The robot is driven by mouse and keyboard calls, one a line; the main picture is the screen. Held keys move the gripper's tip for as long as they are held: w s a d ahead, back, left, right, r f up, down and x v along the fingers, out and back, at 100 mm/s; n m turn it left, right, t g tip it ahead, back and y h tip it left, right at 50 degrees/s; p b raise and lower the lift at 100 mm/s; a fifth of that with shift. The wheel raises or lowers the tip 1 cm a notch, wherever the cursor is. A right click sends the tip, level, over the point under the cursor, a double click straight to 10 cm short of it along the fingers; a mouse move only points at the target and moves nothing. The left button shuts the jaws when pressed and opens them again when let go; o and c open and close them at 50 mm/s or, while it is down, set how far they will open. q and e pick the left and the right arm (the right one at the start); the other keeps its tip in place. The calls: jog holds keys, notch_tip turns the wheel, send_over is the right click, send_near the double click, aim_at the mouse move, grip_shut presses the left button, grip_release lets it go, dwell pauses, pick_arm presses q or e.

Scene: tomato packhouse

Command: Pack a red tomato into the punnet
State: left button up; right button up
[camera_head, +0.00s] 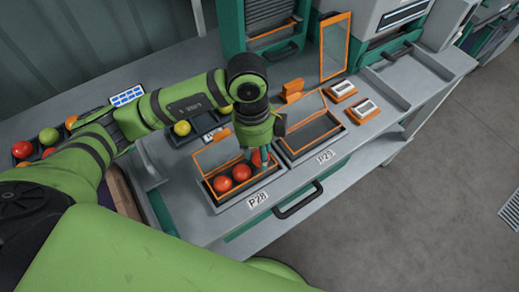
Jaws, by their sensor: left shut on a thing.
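The punnet (222,206) behind the label P28 is a dark tray with its orange-edged clear lid raised at the back. Two red tomatoes, one on the left (222,184) and one in the middle (242,172), lie in it. My left gripper (262,162) points down at the right end of this punnet. It is shut on a third red tomato (257,158), partly hidden by the fingers. I cannot tell whether this tomato touches the punnet floor. My right gripper is not in view.
An empty open punnet (289,160) with label P29 stands just to the right. A tray at the far left holds a green tomato (48,135) and red ones. Two small orange-edged boxes (362,108) stand at the right.

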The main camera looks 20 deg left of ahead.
pick_arm(q)
jog(key=o, duration=0.9)
jog(key=shift+c, duration=0.2)
jog(key=c, duration=0.3)
notch_tip(320, 180, up, 6)
jog(key=p, duration=0.5)
dwell(0.4)
